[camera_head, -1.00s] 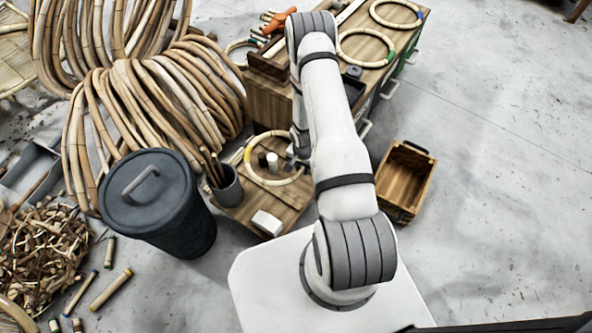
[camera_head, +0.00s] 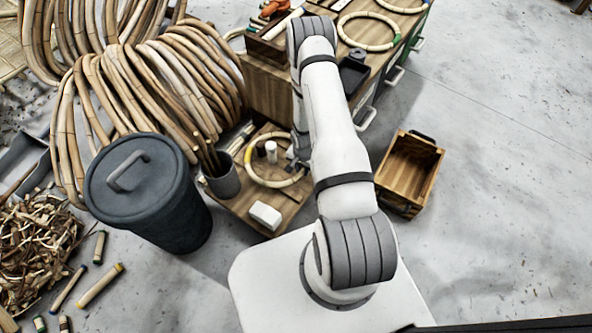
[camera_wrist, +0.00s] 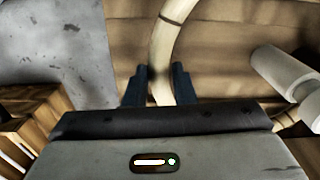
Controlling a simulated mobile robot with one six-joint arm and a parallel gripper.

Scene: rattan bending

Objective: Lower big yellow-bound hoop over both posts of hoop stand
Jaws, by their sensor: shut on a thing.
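The big pale hoop (camera_head: 251,174) shows in the head view at the wooden board (camera_head: 240,208), partly hidden by my arm. A white post (camera_head: 271,151) and a second, partly hidden one (camera_head: 290,152) appear inside its ring. The hoop looks low around them; I cannot tell whether it touches the board. In the wrist view, the hoop (camera_wrist: 168,40) passes between the fingers of my gripper (camera_wrist: 160,84), which is shut on it. White posts (camera_wrist: 285,80) stand at the right there, in front of the hoop's far arc.
A white block (camera_head: 265,215) lies on the board's front. A grey cup of sticks (camera_head: 223,180) and a dark lidded bin (camera_head: 150,195) stand left. An open wooden box (camera_head: 408,170) stands right. A bench with other hoops (camera_head: 367,32) is behind; open floor lies right.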

